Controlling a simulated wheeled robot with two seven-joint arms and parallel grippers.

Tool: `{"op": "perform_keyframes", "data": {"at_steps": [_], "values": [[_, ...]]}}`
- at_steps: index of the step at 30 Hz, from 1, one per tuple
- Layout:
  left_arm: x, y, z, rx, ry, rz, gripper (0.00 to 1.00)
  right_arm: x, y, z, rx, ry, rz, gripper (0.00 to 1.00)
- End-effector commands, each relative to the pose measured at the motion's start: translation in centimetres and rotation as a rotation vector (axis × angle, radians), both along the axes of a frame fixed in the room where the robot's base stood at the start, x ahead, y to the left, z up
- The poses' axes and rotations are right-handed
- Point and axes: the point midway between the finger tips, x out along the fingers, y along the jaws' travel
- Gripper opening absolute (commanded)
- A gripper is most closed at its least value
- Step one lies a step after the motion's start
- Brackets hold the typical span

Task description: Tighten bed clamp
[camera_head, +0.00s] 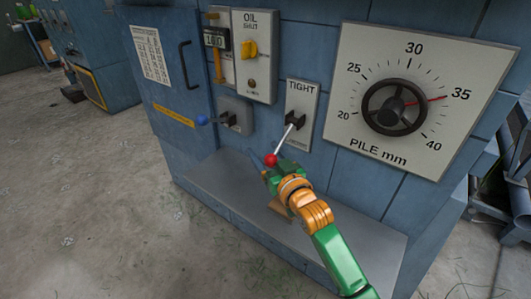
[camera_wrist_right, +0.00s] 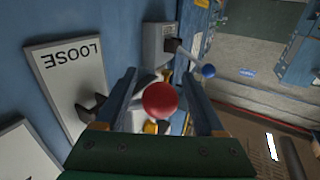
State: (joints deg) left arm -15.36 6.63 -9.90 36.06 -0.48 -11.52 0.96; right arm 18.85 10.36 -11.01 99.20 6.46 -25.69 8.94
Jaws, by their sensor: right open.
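The bed clamp lever (camera_head: 284,138) is a pale rod with a red ball knob (camera_head: 271,160). It comes out of a dark bracket on a white plate (camera_head: 303,88) marked TIGHT at its top, and it slants down and left. My right gripper (camera_head: 272,171) is at the knob, at the lower end of the lever. In the right wrist view the red knob (camera_wrist_right: 160,100) shows between the two open fingers (camera_wrist_right: 160,78), with space on both sides. That view also shows the word LOOSE on the plate (camera_wrist_right: 68,75), upside down. My left gripper is not in view.
A blue-knobbed lever (camera_head: 202,120) is left of the clamp plate. An OIL SHUT panel (camera_head: 262,87) with a yellow knob is above it. A PILE mm dial (camera_head: 352,95) with a black handwheel is to the right. A grey ledge (camera_head: 225,185) runs below.

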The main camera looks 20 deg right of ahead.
Motion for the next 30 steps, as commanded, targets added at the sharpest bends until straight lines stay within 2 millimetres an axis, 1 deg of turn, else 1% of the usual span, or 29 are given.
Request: {"op": "perform_keyframes", "data": {"at_steps": [1,2,3,5,6,9,30], "values": [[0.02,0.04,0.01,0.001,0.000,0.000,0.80,-0.01,0.00,0.00,0.000,0.000,0.000,0.71],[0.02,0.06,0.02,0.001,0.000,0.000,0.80,-0.01,0.00,0.00,0.000,0.000,0.000,0.63],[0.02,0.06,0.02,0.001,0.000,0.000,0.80,-0.02,0.00,0.01,0.000,0.000,0.000,0.53],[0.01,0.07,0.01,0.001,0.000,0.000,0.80,-0.02,0.01,0.01,0.000,0.000,0.000,0.36],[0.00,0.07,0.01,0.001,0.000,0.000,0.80,-0.02,0.01,0.01,0.000,0.000,0.000,0.26],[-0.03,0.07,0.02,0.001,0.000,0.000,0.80,-0.03,0.01,0.03,0.000,-0.001,0.000,0.00],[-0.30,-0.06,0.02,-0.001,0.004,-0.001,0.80,-0.02,-0.01,0.27,-0.003,-0.008,0.000,0.00]]}}
